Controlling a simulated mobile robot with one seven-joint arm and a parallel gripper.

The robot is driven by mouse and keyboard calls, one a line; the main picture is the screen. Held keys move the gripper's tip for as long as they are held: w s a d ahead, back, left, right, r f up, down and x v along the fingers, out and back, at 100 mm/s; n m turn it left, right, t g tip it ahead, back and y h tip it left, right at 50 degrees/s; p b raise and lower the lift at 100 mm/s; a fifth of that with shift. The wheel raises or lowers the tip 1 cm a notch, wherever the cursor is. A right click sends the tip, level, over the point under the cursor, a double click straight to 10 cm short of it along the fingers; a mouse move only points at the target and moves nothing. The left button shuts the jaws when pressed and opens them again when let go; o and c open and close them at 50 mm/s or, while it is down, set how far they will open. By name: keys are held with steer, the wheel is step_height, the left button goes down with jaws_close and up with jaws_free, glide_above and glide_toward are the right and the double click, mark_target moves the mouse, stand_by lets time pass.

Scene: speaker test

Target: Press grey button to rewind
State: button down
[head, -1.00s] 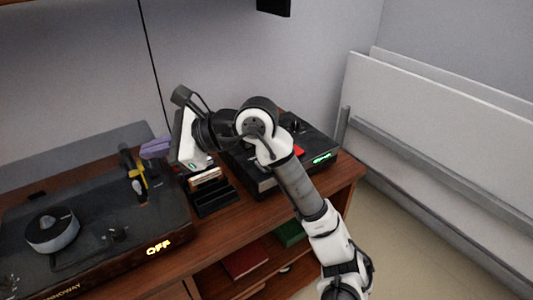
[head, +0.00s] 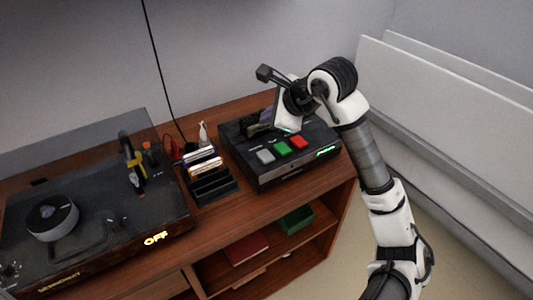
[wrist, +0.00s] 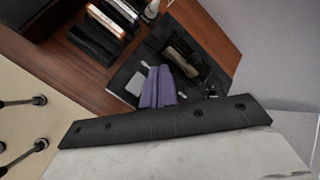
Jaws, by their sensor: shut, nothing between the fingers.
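The black cassette player (head: 255,172) sits on the wooden cabinet, with a grey button (head: 265,156), a green button (head: 281,148) and a red button (head: 298,142) in a row on top. Green text glows at its right front edge. My gripper (head: 257,126) is over the back part of the player, behind the buttons, partly hidden by my white hand. In the wrist view its purple fingers (wrist: 159,86) are shut and empty. A pale grey patch that looks like the grey button (wrist: 135,84) shows just left of them. I cannot tell their height above the player.
A black rack (head: 212,188) with cassettes and a small white bottle (head: 203,133) stand left of the player. A turntable (head: 110,215) showing OFF is at the far left. White panels (head: 460,130) lean on the right wall. Shelves below hold a red book (head: 247,248) and green box (head: 295,219).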

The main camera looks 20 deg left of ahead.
steer(key=b, duration=0.4)
glide_above(269, 157)
step_height(269, 157, down, 8)
steer(key=shift+r, duration=0.1)
steer(key=shift+f+b, duration=0.55)
steer(key=shift+f, duration=0.1)
stand_by(1.6)
steer(key=shift+f+b, duration=0.35)
steer(key=shift+b, duration=0.45)
steer(key=shift+f+b, duration=0.45)
steer(key=shift+b, duration=0.25)
stand_by(0.4)
stand_by(0.3)
steer(key=shift+r+p, duration=0.3)
steer(key=shift+r, duration=0.6)
steer(key=shift+r, duration=0.15)
